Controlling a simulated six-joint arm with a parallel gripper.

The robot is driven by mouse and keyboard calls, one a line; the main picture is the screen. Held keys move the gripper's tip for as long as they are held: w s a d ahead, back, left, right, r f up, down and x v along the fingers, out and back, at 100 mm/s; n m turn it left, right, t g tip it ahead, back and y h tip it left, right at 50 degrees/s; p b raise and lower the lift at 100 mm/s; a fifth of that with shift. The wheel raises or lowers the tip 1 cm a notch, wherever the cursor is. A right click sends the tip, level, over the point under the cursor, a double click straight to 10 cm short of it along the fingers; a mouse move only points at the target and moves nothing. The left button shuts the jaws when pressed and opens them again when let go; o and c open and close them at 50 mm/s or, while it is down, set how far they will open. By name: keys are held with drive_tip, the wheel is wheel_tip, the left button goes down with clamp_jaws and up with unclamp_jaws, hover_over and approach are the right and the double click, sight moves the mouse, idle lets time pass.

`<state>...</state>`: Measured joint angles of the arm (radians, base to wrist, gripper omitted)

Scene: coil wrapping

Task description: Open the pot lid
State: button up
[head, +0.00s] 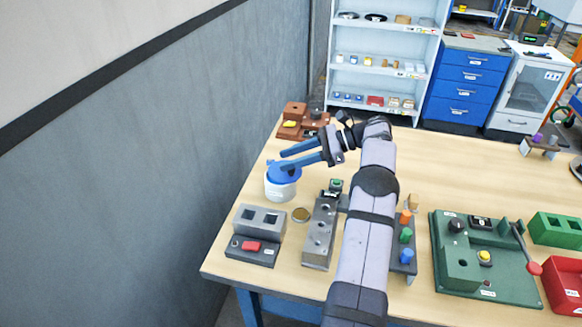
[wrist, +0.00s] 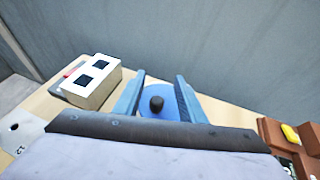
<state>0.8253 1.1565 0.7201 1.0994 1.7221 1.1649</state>
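The pot (head: 281,190) is a small white round container near the left side of the table, with a blue lid (head: 276,177) on top. In the wrist view the lid (wrist: 158,92) is a blue disc with a dark round knob (wrist: 156,103) in its middle. My gripper (head: 282,161) is at the lid, with its two blue fingers apart. In the wrist view my gripper (wrist: 160,77) has one finger on each side of the knob, with gaps between. The fingers hide part of the lid in the head view. I cannot tell their exact height above it.
A grey block with two square holes (head: 258,219) and a red-button box (head: 250,248) stand in front of the pot. Brown blocks (head: 296,112) lie behind. A grey wall is at left.

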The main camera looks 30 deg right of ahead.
wheel_tip(320, 180, up, 7)
drive_tip(key=shift+f, duration=0.1)
drive_tip(key=shift+c, duration=0.2)
